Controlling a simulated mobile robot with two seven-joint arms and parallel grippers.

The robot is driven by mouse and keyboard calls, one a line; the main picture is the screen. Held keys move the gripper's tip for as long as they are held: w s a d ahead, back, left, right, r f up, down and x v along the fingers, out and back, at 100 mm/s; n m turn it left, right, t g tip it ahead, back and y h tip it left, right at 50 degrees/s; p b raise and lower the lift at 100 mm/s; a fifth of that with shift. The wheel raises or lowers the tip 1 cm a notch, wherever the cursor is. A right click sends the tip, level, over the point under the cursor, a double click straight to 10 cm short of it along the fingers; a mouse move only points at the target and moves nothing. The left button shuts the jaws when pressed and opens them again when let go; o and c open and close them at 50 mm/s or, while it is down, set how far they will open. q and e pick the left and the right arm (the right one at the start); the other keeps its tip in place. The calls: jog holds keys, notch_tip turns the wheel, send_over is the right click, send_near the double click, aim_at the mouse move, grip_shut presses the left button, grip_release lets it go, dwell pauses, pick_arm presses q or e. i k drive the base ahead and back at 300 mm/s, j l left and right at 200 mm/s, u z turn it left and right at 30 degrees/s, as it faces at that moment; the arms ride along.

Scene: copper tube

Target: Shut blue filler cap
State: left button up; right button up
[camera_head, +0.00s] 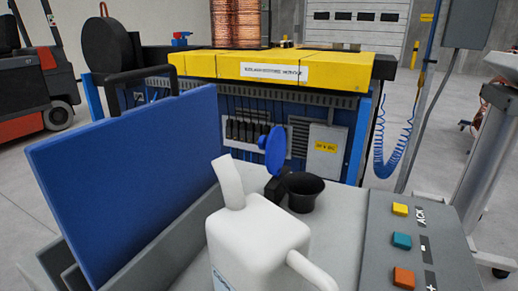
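The blue filler cap (275,151) stands open and upright, tilted up on a black hinge piece (276,187). It is to the left of and above the wide black filler funnel (304,191), whose mouth is uncovered. A white jug (259,243) with a spout and a side handle stands in front of them on the grey machine top. Its spout rises just left of the cap, and its body hides part of the area below the hinge. Neither of my grippers shows in the head view.
A large blue panel (128,172) stands up on the left. A grey button panel (418,245) with yellow, teal and orange buttons is at right. Behind is a blue machine with a yellow top cover (232,65). A coiled blue hose (395,150) hangs at back right.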

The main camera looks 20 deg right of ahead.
aim_at(274, 145)
jog(key=i+j+z, duration=0.2)
jog(key=j+z, duration=0.3)
jog(key=i+j+z, duration=0.15)
jog(key=j+z, duration=2.05)
jog(key=j, duration=0.15)
jog(key=j+z, duration=0.35)
jog(key=k+j+z, duration=0.2)
jog(key=j+z, duration=0.2)
jog(key=k+j+z, duration=0.2)
jog(key=j+z, duration=0.15)
jog(key=j, duration=0.15)
jog(key=k+j+z, duration=0.2)
jog(key=j+z, duration=0.2)
jog(key=i+z, duration=0.1)
jog(key=i, duration=0.3)
